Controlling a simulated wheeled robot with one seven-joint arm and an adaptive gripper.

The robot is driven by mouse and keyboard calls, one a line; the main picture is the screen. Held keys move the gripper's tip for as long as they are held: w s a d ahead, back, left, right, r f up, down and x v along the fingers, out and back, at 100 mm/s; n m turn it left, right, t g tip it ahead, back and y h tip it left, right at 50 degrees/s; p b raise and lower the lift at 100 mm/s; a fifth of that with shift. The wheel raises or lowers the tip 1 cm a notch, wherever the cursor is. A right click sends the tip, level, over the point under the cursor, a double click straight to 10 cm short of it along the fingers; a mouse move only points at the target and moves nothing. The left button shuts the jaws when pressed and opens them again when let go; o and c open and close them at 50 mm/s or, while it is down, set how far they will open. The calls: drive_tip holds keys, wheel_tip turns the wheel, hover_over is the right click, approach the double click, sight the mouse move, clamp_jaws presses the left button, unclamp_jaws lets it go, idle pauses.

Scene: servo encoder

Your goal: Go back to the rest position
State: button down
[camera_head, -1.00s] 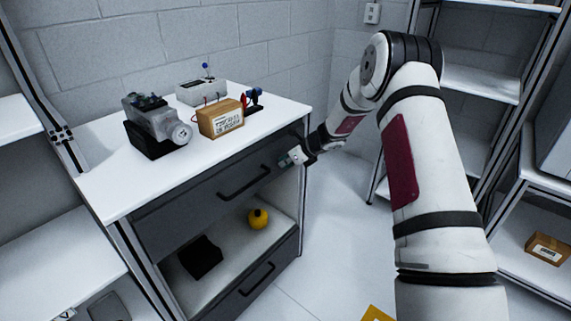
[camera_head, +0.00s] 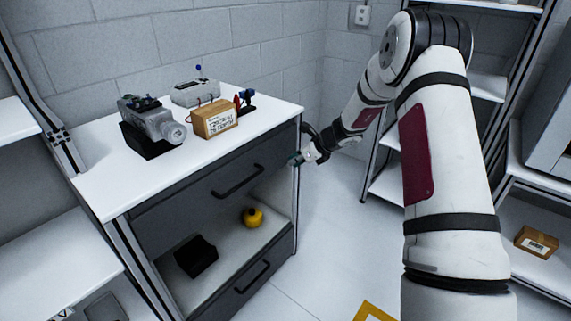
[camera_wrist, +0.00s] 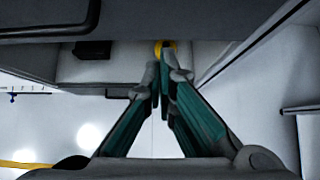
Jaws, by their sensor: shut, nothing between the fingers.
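My gripper (camera_head: 297,159) is at the right front corner of the workbench (camera_head: 92,195), close to the edge of the dark upper drawer (camera_head: 170,207). In the wrist view my gripper (camera_wrist: 160,92) has its two green-sided fingers drawn together at the tips, with nothing seen between them. My arm reaches down from the upper right of the head view. Whether the fingertips touch the bench edge I cannot tell.
On the bench top stand a grey motor-like device (camera_head: 152,122), a cardboard box (camera_head: 214,119) and a grey instrument box (camera_head: 194,93). A yellow round object (camera_head: 252,217) and a black bin (camera_head: 196,257) are on the open shelf. Shelving stands at right; the floor between is clear.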

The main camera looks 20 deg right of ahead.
drive_tip(key=v, duration=0.5)
drive_tip(key=shift+d, duration=0.1)
drive_tip(key=s+a+r+n+g+p, duration=0.1)
drive_tip(key=s+a+r+n+p, duration=0.2)
drive_tip(key=s+a+r+n, duration=0.6)
drive_tip(key=s+a+r+n+g+p, duration=0.2)
drive_tip(key=s+a+r+n, duration=0.4)
drive_tip(key=s+r, duration=0.65)
drive_tip(key=s+r+n+h+p, duration=0.1)
drive_tip(key=s+r+n, duration=0.2)
drive_tip(key=s, duration=0.6)
drive_tip(key=s+d+r+n+h+p, duration=0.1)
drive_tip(key=s+r+n+h+p, duration=0.1)
drive_tip(key=s+n, duration=0.5)
drive_tip(key=s+r+n+h+p, duration=0.1)
drive_tip(key=s+r+n, duration=0.3)
drive_tip(key=s, duration=0.7)
drive_tip(key=shift+s+d+n+g+p, duration=0.3)
drive_tip(key=shift+n+p, duration=0.2)
drive_tip(key=shift+p, duration=0.25)
